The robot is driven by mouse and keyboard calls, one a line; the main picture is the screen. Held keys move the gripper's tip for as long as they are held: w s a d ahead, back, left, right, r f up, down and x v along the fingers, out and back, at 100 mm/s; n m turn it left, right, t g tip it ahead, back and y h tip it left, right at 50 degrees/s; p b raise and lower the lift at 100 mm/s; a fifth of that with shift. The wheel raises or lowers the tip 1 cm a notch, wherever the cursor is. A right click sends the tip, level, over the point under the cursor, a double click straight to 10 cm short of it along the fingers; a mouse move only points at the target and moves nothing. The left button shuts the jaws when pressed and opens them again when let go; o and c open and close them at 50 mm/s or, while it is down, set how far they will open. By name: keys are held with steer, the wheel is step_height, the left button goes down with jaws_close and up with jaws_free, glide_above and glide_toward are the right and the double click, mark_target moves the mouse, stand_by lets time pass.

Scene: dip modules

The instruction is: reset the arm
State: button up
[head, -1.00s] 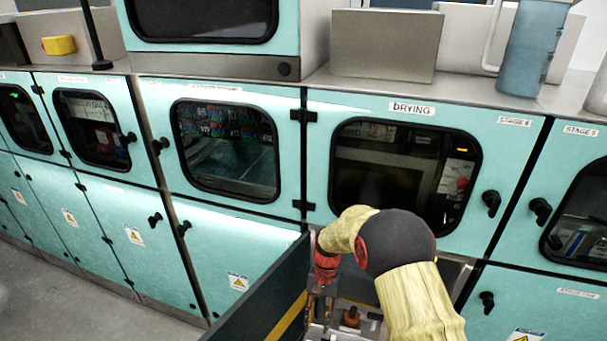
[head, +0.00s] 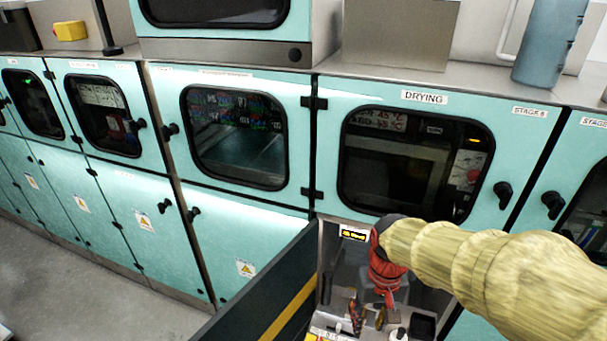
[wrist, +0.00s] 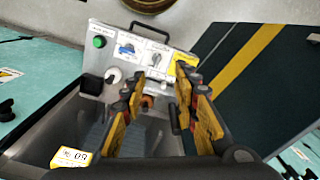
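My arm (head: 480,262), in a yellow sleeve with a red wrist, reaches in from the right in the head view. My gripper (head: 370,316) hangs low over a small metal station in front of the drying cabinet. In the wrist view my gripper (wrist: 160,80) has its two yellow-and-black fingers spread apart, with nothing held between them. The station's grey control panel (wrist: 113,68), with a green button, knobs and a yellow label, shows beyond the fingertips. An orange knob (wrist: 147,101) shows in the gap; its distance from the fingers is unclear.
A dark panel with a yellow stripe (head: 290,312) stands left of the station. Teal cabinets line the back, including the one labelled DRYING (head: 425,97), its windowed door (head: 410,165) closed. Grey floor (head: 70,275) is open at lower left. A yellow label (wrist: 72,157) lies beside the station's grey bay.

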steer(key=s+d+r+t, duration=0.4)
steer(key=s+r, duration=0.5)
steer(key=r, duration=0.4)
steer(key=shift+s+t, duration=0.3)
steer(key=shift+t, duration=0.6)
